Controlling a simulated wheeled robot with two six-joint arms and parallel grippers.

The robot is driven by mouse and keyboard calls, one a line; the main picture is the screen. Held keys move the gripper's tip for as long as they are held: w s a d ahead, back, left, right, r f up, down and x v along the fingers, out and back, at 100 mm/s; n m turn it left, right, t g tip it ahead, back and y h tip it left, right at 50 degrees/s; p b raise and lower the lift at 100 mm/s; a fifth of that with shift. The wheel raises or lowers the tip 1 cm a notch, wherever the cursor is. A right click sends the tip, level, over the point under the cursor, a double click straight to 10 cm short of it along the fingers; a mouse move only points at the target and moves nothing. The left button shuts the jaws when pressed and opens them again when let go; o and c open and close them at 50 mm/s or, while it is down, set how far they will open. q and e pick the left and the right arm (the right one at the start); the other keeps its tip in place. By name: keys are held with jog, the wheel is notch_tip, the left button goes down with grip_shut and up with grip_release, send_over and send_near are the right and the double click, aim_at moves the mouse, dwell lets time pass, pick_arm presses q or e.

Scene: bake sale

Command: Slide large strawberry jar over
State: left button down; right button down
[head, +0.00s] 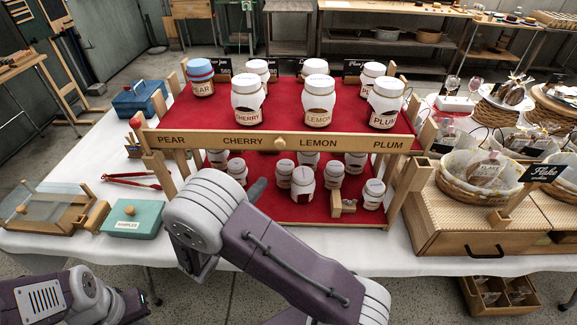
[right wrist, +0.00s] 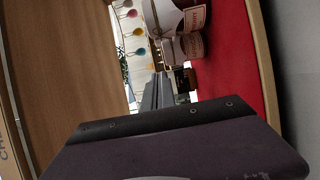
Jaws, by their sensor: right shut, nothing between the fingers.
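Jars with white lids stand on the red lower shelf of a wooden rack. A larger one (head: 303,182) stands near the middle front; its label is too small to read, so I cannot tell which jar is strawberry. My right gripper (head: 258,187) reaches into the lower shelf, left of that jar, its fingers shut and empty. In the right wrist view, the shut fingers (right wrist: 158,92) point along the shelf towards jars with pinkish labels (right wrist: 194,18), apart from them. Dark parts at the end of my left arm show at the lower left; its fingers are not clear.
The upper shelf's front board (head: 280,143) reads PEAR, CHERRY, LEMON, PLUM and sits close above the lower jars. Several jars stand on top. A small wooden block (head: 348,206) lies at the lower shelf's right. A teal box (head: 133,218) and red tongs (head: 130,180) are left.

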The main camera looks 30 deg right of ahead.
aim_at(277, 174)
jog(key=x, duration=0.9)
jog(key=shift+d+r, duration=0.1)
jog(key=shift+d, duration=0.15)
jog(key=s, duration=0.1)
jog(key=s+d, duration=0.1)
jog(key=s, duration=0.1)
jog(key=shift+s, duration=0.3)
